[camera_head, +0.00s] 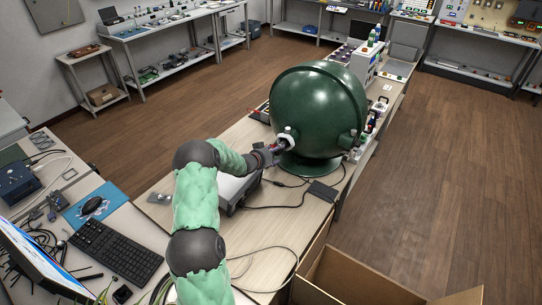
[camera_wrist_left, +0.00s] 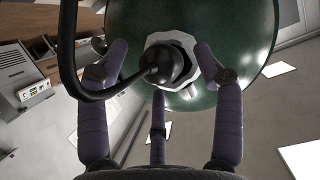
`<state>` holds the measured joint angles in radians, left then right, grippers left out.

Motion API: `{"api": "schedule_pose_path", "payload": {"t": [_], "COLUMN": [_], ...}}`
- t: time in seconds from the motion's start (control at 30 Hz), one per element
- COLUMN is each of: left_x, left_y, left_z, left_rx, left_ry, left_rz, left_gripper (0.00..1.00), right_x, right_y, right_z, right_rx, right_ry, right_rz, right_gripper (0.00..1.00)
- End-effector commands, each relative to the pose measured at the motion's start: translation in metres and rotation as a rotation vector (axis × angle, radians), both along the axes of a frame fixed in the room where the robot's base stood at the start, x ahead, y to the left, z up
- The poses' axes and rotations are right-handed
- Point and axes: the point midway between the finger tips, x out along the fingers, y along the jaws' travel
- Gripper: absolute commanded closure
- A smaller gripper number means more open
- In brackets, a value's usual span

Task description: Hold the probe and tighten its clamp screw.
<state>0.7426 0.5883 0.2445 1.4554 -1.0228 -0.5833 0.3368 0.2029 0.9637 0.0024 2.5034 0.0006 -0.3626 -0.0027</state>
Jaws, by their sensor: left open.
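The large dark green sphere (camera_head: 318,108) stands on its base on the wooden bench. A light-coloured round port (camera_head: 286,138) is on its near left side. My left gripper (camera_head: 272,150) is at this port. In the left wrist view its purple fingers (camera_wrist_left: 160,95) are spread open on both sides of a dark rounded probe (camera_wrist_left: 165,66) with a black cable (camera_wrist_left: 70,50). The probe sits in front of the pale faceted collar (camera_wrist_left: 185,42) on the sphere. I cannot tell whether any finger touches it. The clamp screw is not clearly visible. My right gripper is not in view.
A grey instrument box (camera_head: 238,188) stands on the bench beneath my left arm. A small black box (camera_head: 322,190) and loose cables lie near the sphere's base. An open cardboard box (camera_head: 355,278) is at the bottom right. A keyboard (camera_head: 115,250) and monitor occupy the left desk.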

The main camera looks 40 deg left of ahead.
Motion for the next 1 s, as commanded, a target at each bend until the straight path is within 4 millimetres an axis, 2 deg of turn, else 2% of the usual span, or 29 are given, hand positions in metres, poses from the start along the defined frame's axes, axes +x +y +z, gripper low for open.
{"api": "schedule_pose_path", "payload": {"t": [0.2, 0.5, 0.7, 0.77, 0.8, 0.9, 1.0], "left_x": [0.0126, 0.0138, 0.0132, 0.0128, 0.0126, 0.0122, 0.0116], "left_y": [0.0016, 0.0015, 0.0018, 0.002, 0.002, 0.0021, 0.0023], "left_z": [-0.0047, -0.0053, -0.006, -0.0067, -0.0072, -0.0082, -0.0092], "left_rx": [0.0, 0.0, -0.001, -0.001, -0.001, -0.002, -0.003], "left_ry": [-0.001, -0.001, 0.001, 0.002, 0.003, 0.005, 0.007], "left_rz": [0.001, 0.001, 0.001, 0.003, 0.003, 0.003, 0.005], "left_gripper": [0.33, 0.33, 0.9, 0.93, 0.58, 0.86, 0.86], "right_x": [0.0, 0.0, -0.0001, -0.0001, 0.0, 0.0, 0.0], "right_y": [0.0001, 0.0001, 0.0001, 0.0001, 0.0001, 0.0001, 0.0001], "right_z": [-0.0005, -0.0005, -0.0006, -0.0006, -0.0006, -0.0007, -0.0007], "right_rx": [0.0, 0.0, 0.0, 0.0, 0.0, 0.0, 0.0], "right_ry": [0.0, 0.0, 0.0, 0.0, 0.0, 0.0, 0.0], "right_rz": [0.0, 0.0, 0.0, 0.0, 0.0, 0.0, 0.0], "right_gripper": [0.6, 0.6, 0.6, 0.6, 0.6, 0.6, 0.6]}}
